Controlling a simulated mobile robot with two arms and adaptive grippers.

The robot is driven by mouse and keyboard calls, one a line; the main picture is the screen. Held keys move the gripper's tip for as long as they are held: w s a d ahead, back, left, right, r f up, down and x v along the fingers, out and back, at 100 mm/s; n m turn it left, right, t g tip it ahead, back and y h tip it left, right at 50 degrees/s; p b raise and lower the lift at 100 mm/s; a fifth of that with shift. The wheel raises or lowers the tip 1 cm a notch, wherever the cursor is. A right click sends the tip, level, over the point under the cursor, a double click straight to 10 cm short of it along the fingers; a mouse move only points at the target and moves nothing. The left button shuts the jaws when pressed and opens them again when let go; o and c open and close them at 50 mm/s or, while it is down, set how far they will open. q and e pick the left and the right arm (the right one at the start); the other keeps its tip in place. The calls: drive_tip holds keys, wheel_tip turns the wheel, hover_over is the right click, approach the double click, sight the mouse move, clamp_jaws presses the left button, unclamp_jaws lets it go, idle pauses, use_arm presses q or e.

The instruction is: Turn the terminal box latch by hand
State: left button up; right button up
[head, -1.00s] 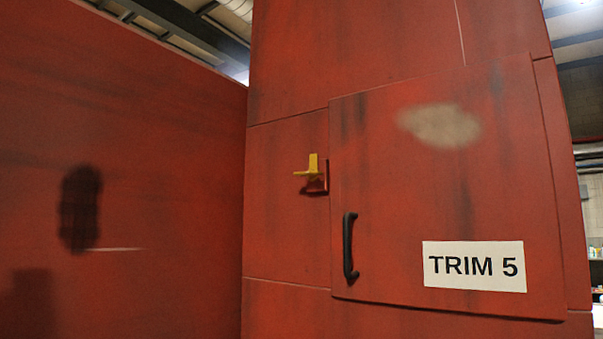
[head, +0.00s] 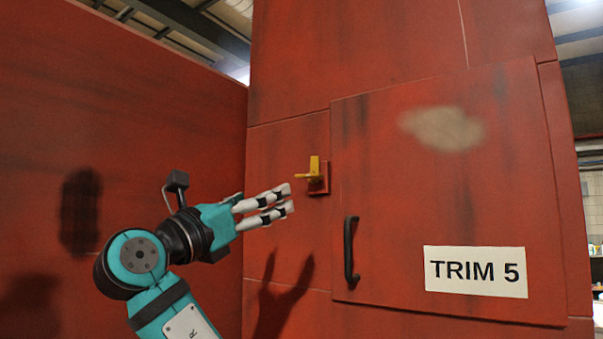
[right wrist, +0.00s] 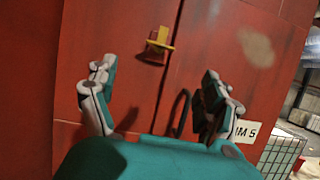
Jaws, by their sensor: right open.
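The yellow latch (head: 314,170) sits on a small red mount beside the left edge of the red terminal box door (head: 400,200). In the head view one yellow arm points up and another points left. The latch also shows in the right wrist view (right wrist: 157,45), ahead of the fingers and between them. My right gripper (head: 289,199) is open and empty, a little left of and below the latch, apart from it. In the right wrist view its two fingers (right wrist: 155,90) are spread wide. My left gripper is not in view.
A black door handle (head: 350,248) stands out below and right of the latch. A white TRIM 5 label (head: 475,271) is on the door. A large red wall (head: 130,130) closes off the left side. A wire basket (right wrist: 282,155) shows at lower right in the wrist view.

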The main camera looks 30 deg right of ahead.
sight(306, 177)
drive_tip(key=p+x, duration=0.5)
drive_tip(key=x, duration=0.7)
drive_tip(key=shift+d+r, duration=0.1)
drive_tip(key=shift+r, duration=0.05)
drive_tip(key=shift+p+x, duration=0.4)
drive_tip(key=shift+x, duration=0.4)
drive_tip(key=shift+c, duration=0.2)
drive_tip(key=c, duration=1.2)
